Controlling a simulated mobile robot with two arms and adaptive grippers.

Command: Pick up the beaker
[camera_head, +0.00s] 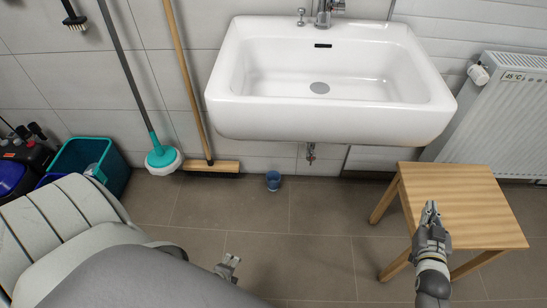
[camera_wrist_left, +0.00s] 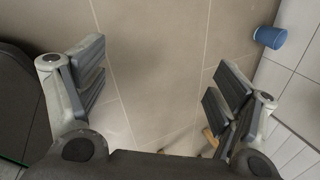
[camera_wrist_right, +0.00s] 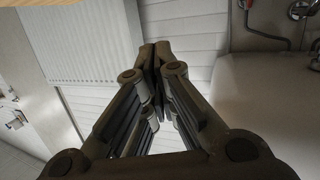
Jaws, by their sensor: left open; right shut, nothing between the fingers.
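A small blue beaker (camera_head: 273,181) stands on the floor near the wall, below the left half of the sink. It also shows in the left wrist view (camera_wrist_left: 270,37), at the upper right, beyond and outside the finger on that side. My left gripper (camera_head: 229,262) is low over the floor, nearer than the beaker and a little left of it. In the left wrist view its fingers (camera_wrist_left: 155,88) are wide apart with bare floor between them. My right gripper (camera_head: 430,208) is shut and empty over the wooden stool. Its closed fingertips show in the right wrist view (camera_wrist_right: 155,52).
A wooden stool (camera_head: 470,200) stands at the right, before a radiator (camera_head: 500,110). A white sink (camera_head: 330,120) overhangs the wall side. A broom (camera_head: 209,166), a teal mop (camera_head: 160,155) and a teal bin (camera_head: 110,165) line the left wall. The middle floor is clear.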

